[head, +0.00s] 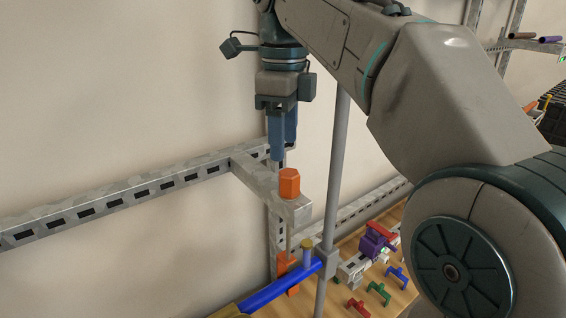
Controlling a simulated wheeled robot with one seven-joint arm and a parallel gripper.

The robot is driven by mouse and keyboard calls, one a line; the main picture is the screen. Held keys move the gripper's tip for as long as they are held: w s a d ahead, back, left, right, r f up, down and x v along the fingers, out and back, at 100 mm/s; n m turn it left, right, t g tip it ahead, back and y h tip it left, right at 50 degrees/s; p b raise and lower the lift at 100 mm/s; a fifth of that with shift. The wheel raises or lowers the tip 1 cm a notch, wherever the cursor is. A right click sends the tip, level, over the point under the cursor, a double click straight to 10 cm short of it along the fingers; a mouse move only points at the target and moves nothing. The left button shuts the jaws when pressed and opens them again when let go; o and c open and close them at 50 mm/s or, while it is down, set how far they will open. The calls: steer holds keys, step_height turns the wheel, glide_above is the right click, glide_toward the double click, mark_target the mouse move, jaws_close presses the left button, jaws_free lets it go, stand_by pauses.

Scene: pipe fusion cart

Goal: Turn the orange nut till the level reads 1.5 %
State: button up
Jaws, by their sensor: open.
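The orange nut (289,184) stands upright on top of the outer end of a grey metal bracket arm (262,185). My gripper (282,150) points down just above and slightly left of the nut in the picture. Its blue fingers are open and hold nothing. The fingertips look apart from the nut, but the exact gap in depth is hard to judge. No level reading can be made out in this view.
A slotted rail (130,195) runs along the wall. A grey upright pole (333,180) stands close right of the nut. Below are a blue pipe (280,287), a purple clamp (374,245) and several small coloured fittings on a wooden top (345,296).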

mark_target(284, 172)
steer(key=shift+s+f, duration=0.2)
steer(key=shift+f, duration=0.1)
steer(key=shift+s+f+b, duration=0.15)
steer(key=shift+f+b, duration=0.15)
steer(key=shift+f, duration=2.95)
steer(key=c, duration=1)
